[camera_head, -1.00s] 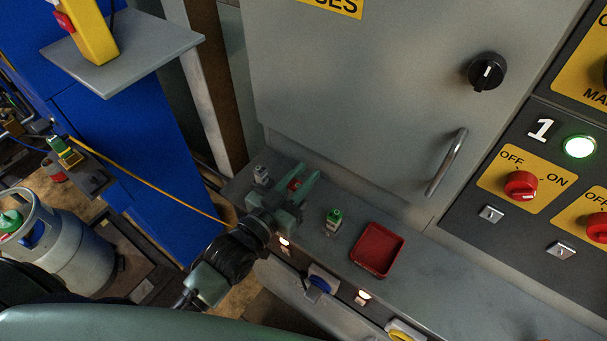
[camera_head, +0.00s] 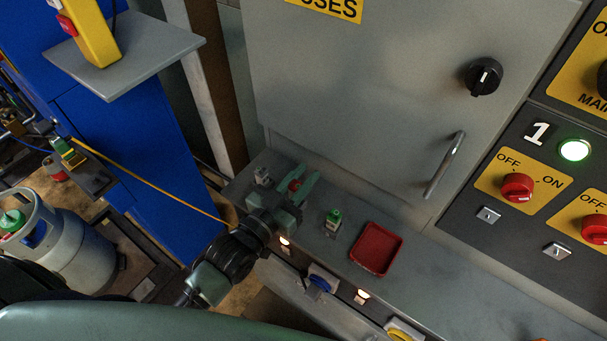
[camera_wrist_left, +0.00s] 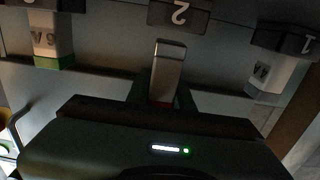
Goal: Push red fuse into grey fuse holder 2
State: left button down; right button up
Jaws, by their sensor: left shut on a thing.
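The red fuse (camera_head: 294,186) is between the fingers of my left gripper (camera_head: 306,177), which is shut on it above the grey ledge. In the left wrist view the fuse's pale body (camera_wrist_left: 168,68) points at grey fuse holder 2 (camera_wrist_left: 180,13). A dark gap shows between the fuse's end and the holder, though depth is hard to judge. The fuse's red part is mostly hidden by the gripper. In the head view the gripper hides holder 2. My right gripper is not in view.
A green fuse (camera_head: 334,215) stands on one side of the gripper and a white-grey fuse (camera_head: 262,175) on the other, both close by. A red tray (camera_head: 377,249) lies farther right on the ledge. The grey cabinet (camera_head: 350,100) rises behind.

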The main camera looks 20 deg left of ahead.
pick_arm(q)
jog(key=shift+f+b, duration=0.85)
jog(key=shift+f, duration=0.45)
jog(key=c, duration=1.1)
grip_release()
jog(key=shift+c, duration=0.2)
jog(key=v, duration=0.7)
jog(key=shift+s+a+r+b, duration=0.1)
jog(key=shift+s+b, duration=0.3)
